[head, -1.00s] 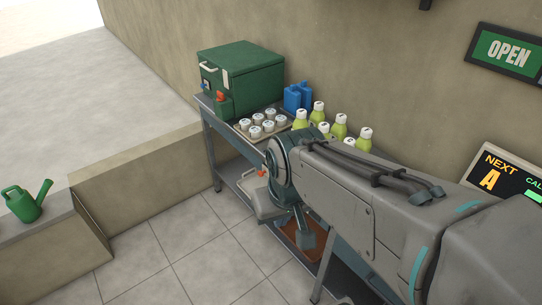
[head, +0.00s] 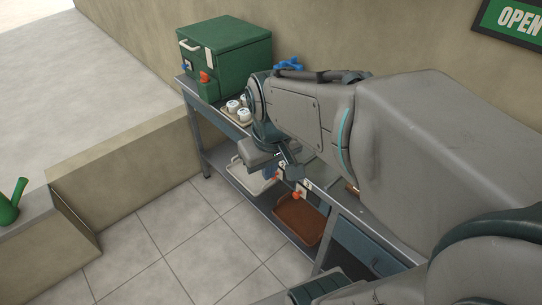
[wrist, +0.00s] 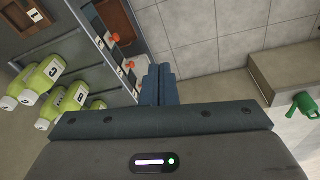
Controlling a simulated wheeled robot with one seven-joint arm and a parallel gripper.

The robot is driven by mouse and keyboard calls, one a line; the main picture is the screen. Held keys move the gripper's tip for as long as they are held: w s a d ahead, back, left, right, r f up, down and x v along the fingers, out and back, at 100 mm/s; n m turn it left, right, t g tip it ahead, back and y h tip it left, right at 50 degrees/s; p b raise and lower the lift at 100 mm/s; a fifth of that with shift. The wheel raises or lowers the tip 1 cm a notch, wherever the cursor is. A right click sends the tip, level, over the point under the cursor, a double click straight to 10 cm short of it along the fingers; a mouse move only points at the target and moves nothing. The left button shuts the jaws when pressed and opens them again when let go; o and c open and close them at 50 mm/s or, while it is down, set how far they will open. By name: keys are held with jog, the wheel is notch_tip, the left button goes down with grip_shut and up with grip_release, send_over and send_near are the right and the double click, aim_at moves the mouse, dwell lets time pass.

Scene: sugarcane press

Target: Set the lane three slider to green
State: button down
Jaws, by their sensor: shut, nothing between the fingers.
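My gripper (wrist: 158,84) is shut and empty; its two dark fingers lie together in the wrist view. In the head view my gripper (head: 292,172) hangs in front of the bench's front edge. In the wrist view, small white plates with orange knobs line that edge: one orange knob (wrist: 115,37) and another orange knob (wrist: 129,64), the latter closer to my fingers and apart from them. In the head view an orange knob (head: 297,195) shows just below my gripper. Which knob is lane three I cannot tell; the plate marks are too small or partly hidden.
A green cooler box (head: 225,60) stands at the bench's far left end beside white-capped cups (head: 233,106). Bottles with green contents (wrist: 45,78) stand on the bench. A brown tray (head: 302,218) sits on the lower shelf. Tiled floor (head: 180,250) in front is clear.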

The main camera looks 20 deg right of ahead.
jog(key=w+d+f+n+g+b, duration=0.1)
jog(key=w+d+f+n+b, duration=0.1)
jog(key=w+d+f+b, duration=0.3)
jog(key=w+d+f+n+g+b, duration=0.1)
jog(key=w+d+f+n+b, duration=0.2)
jog(key=w+f, duration=0.7)
jog(key=w+d+b, duration=0.2)
jog(key=d, duration=0.1)
jog(key=shift+d+f+n+g, duration=0.3)
jog(key=shift+d+f, duration=0.05)
jog(key=shift+f, duration=0.15)
jog(key=b, duration=0.2)
send_over(298, 194)
jog(key=w+a, duration=0.3)
jog(key=w, duration=0.1)
notch_tip(298, 194, down, 10)
jog(key=shift+s+d+f+b, duration=0.15)
jog(key=shift+s+d+f, duration=0.2)
jog(key=shift+s+f, duration=0.25)
jog(key=shift+s+d+f+b, duration=0.15)
jog(key=shift+s+d+f, duration=0.2)
jog(key=shift+f, duration=0.3)
